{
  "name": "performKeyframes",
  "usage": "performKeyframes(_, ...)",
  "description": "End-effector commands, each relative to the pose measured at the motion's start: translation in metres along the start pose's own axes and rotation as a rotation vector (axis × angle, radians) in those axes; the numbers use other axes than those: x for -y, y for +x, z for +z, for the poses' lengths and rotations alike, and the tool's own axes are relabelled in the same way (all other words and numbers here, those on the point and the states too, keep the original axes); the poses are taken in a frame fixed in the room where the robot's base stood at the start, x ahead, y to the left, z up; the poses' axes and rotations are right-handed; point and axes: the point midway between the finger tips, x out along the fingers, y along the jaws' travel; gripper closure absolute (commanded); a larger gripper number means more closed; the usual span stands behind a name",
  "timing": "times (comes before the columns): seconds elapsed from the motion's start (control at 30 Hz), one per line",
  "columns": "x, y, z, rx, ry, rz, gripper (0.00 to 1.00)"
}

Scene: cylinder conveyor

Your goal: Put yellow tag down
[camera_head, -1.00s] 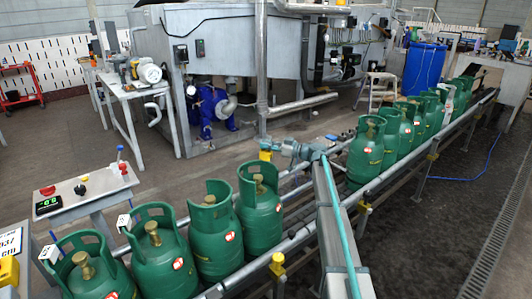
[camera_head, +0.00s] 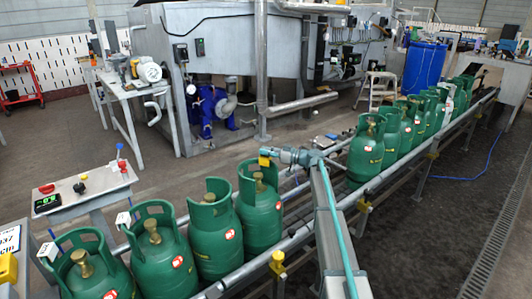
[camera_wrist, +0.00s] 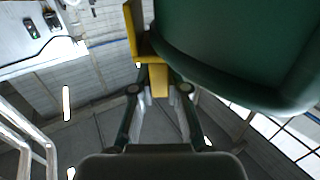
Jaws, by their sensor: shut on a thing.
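My gripper (camera_head: 272,156) is shut on a yellow tag (camera_head: 264,161) at the far side of the near group of green gas cylinders. In the wrist view, my gripper's two fingers (camera_wrist: 159,88) pinch the tag's lower part, and the bent yellow tag (camera_wrist: 133,32) extends upward. A green cylinder (camera_wrist: 240,45) fills the upper right of the wrist view, right beside the tag. I cannot tell whether they touch. In the head view, the nearest cylinder to the tag (camera_head: 259,215) stands upright on the conveyor, just below my gripper.
The conveyor rail (camera_head: 300,237) runs diagonally, with more green cylinders (camera_head: 366,150) farther along it. A bench (camera_head: 100,190) with buttons and a display stands at left. A yellow box (camera_head: 8,268) is at the left edge.

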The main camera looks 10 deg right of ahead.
Motion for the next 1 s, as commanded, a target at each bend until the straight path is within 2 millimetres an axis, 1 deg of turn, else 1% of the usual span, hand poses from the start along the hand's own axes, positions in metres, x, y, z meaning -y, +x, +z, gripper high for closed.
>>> performKeyframes(0.07,0.000,0.000,0.003,0.000,0.000,0.000,1.00)
performKeyframes(0.1,0.000,0.000,0.001,0.000,0.000,0.000,0.80)
performKeyframes(0.17,0.000,0.000,0.001,0.000,0.000,0.000,0.70)
performKeyframes(0.2,0.000,0.000,0.001,0.000,0.000,0.000,0.63)
performKeyframes(0.23,0.000,0.000,0.001,0.000,0.000,0.000,0.61)
performKeyframes(0.57,0.000,0.000,0.001,0.000,0.000,0.000,0.61)
performKeyframes(0.83,0.000,0.000,-0.004,0.001,0.001,0.000,0.61)
performKeyframes(0.87,0.000,-0.002,-0.003,0.001,0.001,0.001,0.61)
performKeyframes(0.9,0.000,-0.014,0.003,0.000,-0.001,0.002,0.61)
performKeyframes(1.0,0.002,-0.036,0.005,0.000,-0.001,0.003,0.61)
